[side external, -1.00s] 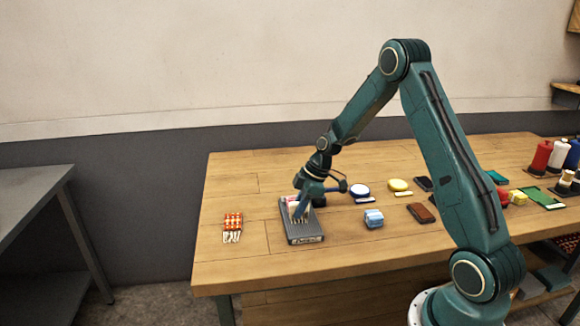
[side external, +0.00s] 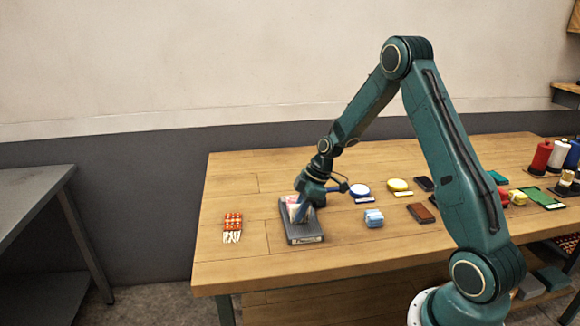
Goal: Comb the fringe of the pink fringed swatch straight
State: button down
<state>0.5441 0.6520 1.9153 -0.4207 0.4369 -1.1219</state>
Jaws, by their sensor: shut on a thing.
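The pink fringed swatch (side external: 291,203) lies on a dark grey block (side external: 303,238) at the left part of the wooden table. Only a small pale pink part shows beside my gripper. My gripper (side external: 301,214) is low over the block and the swatch, pointing down. It is shut on a small tool, likely a comb, which is mostly hidden and hard to make out. I cannot make out the fringe strands, or whether the tool touches them.
A red-orange patterned swatch with a white fringe (side external: 233,228) lies to the left. A light blue block (side external: 374,218), a blue-and-white round tin (side external: 359,190), a yellow round tin (side external: 398,185) and a brown block (side external: 421,212) lie to the right. The front table strip is clear.

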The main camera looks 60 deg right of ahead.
jog(key=shift+s+a, duration=0.8)
jog(key=shift+s, duration=0.05)
dwell(1.1)
jog(key=shift+r, duration=0.15)
jog(key=shift+r, duration=2.45)
jog(key=shift+d, duration=0.1)
